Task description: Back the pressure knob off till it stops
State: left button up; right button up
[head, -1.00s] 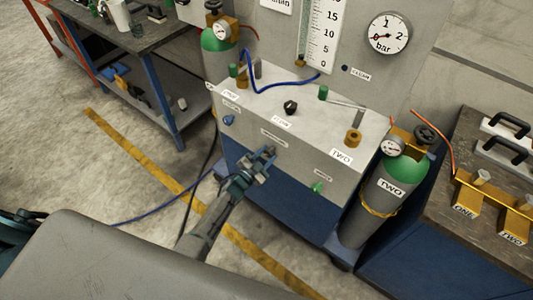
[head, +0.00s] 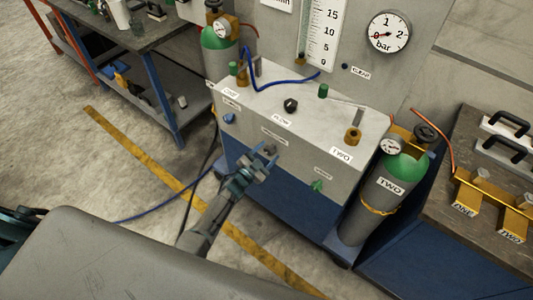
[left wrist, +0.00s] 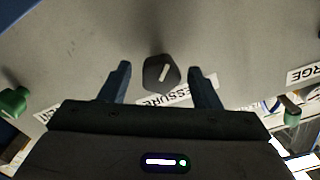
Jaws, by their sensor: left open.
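The pressure knob (left wrist: 161,73) is a dark, many-sided knob with a pale pointer line, on the grey panel in the left wrist view. A label reading PRESSURE (left wrist: 165,99) is partly covered by it and by my fingers. My left gripper (left wrist: 160,82) is open, with one finger on each side of the knob and visible gaps to it. In the head view, my left gripper (head: 265,153) is at the front face of the grey cabinet (head: 300,162), below a small label, and largely hides the knob. My right gripper is not in view.
A black knob (head: 291,105) sits on the cabinet top, a blue knob (head: 229,118) and a green tap (head: 318,186) on its front. Green-topped cylinders (head: 382,195) stand at both sides. A dial gauge (head: 389,32) reading in bar hangs on the back panel.

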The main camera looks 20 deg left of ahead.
pick_arm(q)
jog(key=b+v, duration=0.1)
jog(key=v, duration=0.9)
jog(key=shift+s, duration=0.4)
jog(key=shift+a, duration=0.15)
jog(key=s+a+f+n+g+y+b, duration=0.1)
jog(key=s+a+f+n+g+y, duration=0.2)
jog(key=s+f, duration=0.7)
jog(key=s+a+f+n+g+y, duration=0.35)
jog(key=s+f, duration=0.35)
jog(key=f, duration=0.7)
jog(key=s+f+n+g, duration=0.1)
jog(key=s+f+g, duration=0.2)
jog(key=s, duration=0.7)
jog(key=s+a+f+n+g, duration=0.1)
jog(key=s+f+g, duration=0.2)
jog(key=s+f, duration=0.3)
jog(key=s+f+n+g+b, duration=0.1)
jog(key=s+f+g, duration=0.2)
jog(key=s, duration=1.1)
notch_tip(320, 180, down, 3)
jog(key=shift+s+a+r, duration=0.2)
jog(key=shift+y, duration=0.25)
